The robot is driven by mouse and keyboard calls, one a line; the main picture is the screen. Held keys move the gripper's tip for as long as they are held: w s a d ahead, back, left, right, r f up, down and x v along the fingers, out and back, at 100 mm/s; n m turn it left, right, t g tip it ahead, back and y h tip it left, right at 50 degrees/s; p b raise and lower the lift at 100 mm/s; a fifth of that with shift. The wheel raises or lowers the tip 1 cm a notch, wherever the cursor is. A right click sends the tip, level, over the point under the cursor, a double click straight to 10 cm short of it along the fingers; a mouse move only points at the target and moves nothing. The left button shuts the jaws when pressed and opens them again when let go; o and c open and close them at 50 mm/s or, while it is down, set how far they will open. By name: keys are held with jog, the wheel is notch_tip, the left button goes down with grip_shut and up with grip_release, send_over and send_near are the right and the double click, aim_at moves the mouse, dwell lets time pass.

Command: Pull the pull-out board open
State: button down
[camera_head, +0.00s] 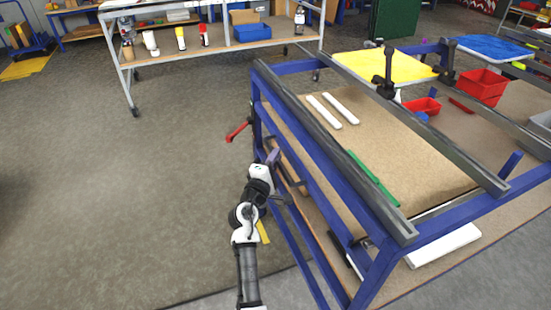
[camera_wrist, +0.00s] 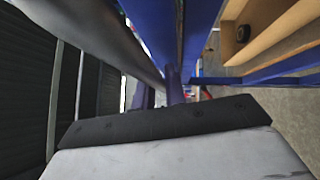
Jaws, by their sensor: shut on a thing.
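The blue-framed workbench (camera_head: 345,180) stands right of my arm. A narrow strip of tan board (camera_head: 291,172) shows inside its left side, below the top rail; I take this as the pull-out board, most of it hidden by the frame. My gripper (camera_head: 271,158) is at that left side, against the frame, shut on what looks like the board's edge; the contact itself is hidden. In the wrist view, blue frame posts (camera_wrist: 200,35) and a grey rounded bar (camera_wrist: 105,40) are close ahead.
White strips (camera_head: 332,110) and a green strip (camera_head: 373,178) lie on the bench top. A red-handled clamp (camera_head: 238,131) sticks out left of the frame, near my gripper. A wheeled shelf cart (camera_head: 215,47) stands behind. The floor to the left is clear.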

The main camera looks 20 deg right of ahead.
jog(key=s+a+b, duration=0.1)
jog(key=a+b, duration=0.4)
jog(key=a, duration=2.2)
jog(key=c, duration=1.5)
grip_release()
jog(key=shift+o, duration=0.2)
jog(key=b+v, duration=0.2)
jog(key=v, duration=1.2)
